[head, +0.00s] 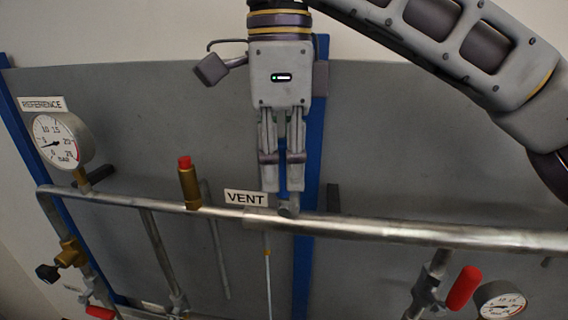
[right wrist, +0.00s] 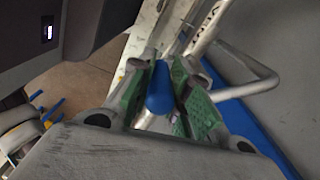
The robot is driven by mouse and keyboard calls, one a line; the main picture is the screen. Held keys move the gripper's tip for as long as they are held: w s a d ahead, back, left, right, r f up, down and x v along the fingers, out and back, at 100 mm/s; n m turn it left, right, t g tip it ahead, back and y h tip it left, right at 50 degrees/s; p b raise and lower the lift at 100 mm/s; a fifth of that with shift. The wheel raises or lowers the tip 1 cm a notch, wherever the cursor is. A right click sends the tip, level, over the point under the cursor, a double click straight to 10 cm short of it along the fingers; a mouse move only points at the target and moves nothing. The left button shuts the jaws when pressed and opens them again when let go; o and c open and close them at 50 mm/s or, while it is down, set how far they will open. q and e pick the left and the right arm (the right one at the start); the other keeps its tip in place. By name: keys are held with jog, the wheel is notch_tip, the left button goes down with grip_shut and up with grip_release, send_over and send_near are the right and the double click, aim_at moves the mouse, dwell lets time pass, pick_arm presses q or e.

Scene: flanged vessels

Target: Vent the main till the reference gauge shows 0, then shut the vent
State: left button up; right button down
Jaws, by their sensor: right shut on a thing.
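The reference gauge (head: 58,141) is at the left of the head view under a REFERENCE label. Its needle points left, at the low side of the dial; I cannot read the exact value. The VENT label (head: 246,197) sits on the main pipe (head: 400,230). My right gripper (head: 283,185) points down at the pipe just right of this label. In the right wrist view, a blue vent handle (right wrist: 159,88) lies between its green finger pads, and the gripper is shut on it. The handle is hidden by the fingers in the head view. My left gripper is not in view.
A brass fitting with a red cap (head: 188,182) stands on the pipe. A red-handled valve (head: 463,288) and a small gauge (head: 499,301) are at lower right. A brass valve (head: 70,253) is at lower left. A grey panel (head: 400,130) stands behind.

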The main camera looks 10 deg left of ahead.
jog(key=c, duration=1.3)
grip_release()
jog(key=shift+a, duration=0.1)
jog(key=shift+r, duration=0.1)
jog(key=shift+a+r, duration=0.1)
jog(key=shift+r, duration=5.75)
